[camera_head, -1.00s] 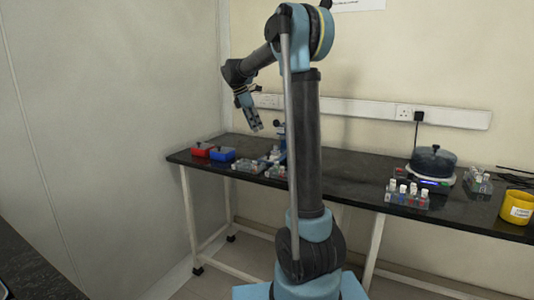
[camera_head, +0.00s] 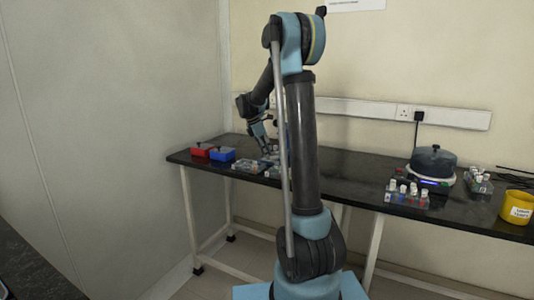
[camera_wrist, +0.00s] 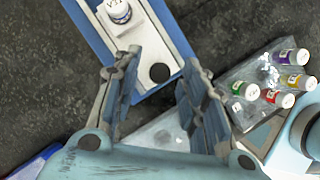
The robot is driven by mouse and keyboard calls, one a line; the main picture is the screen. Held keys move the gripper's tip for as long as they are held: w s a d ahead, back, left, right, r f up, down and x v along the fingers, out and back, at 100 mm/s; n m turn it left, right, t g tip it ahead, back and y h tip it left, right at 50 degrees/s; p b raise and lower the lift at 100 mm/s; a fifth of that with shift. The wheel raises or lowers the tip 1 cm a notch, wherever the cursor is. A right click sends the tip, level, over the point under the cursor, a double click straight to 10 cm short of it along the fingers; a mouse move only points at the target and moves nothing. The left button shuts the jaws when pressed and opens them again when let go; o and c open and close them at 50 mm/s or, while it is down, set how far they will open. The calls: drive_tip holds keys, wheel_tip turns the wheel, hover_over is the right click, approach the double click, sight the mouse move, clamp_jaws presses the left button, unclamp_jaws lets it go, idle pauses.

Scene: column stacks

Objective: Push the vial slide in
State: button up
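The vial slide (camera_wrist: 178,38) is in the wrist view, a white strip between blue rails. A white-capped vial (camera_wrist: 118,12) stands on it near the top edge, and a round black spot or knob (camera_wrist: 159,73) is at its near end. My gripper (camera_wrist: 160,68) has its two blue-padded fingers apart on either side of that near end, with nothing held between them. Whether they touch the slide I cannot tell. In the head view my gripper (camera_head: 268,148) is low over the far left part of the bench, and my arm hides part of the slide's stand.
Red (camera_head: 202,150) and blue (camera_head: 222,154) boxes stand at the bench's left end. Another vial rack (camera_head: 407,195), a dark lidded pot (camera_head: 433,160) and a yellow cup (camera_head: 516,206) are at right.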

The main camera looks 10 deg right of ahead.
clamp_jaws()
drive_tip(key=w+d, duration=0.1)
drive_tip(key=w, duration=0.1)
drive_tip(key=w+d, duration=0.2)
drive_tip(key=w, duration=0.1)
drive_tip(key=w+d, duration=0.2)
drive_tip(key=shift+w+d, duration=0.15)
drive_tip(key=shift+d, duration=0.05)
unclamp_jaws()
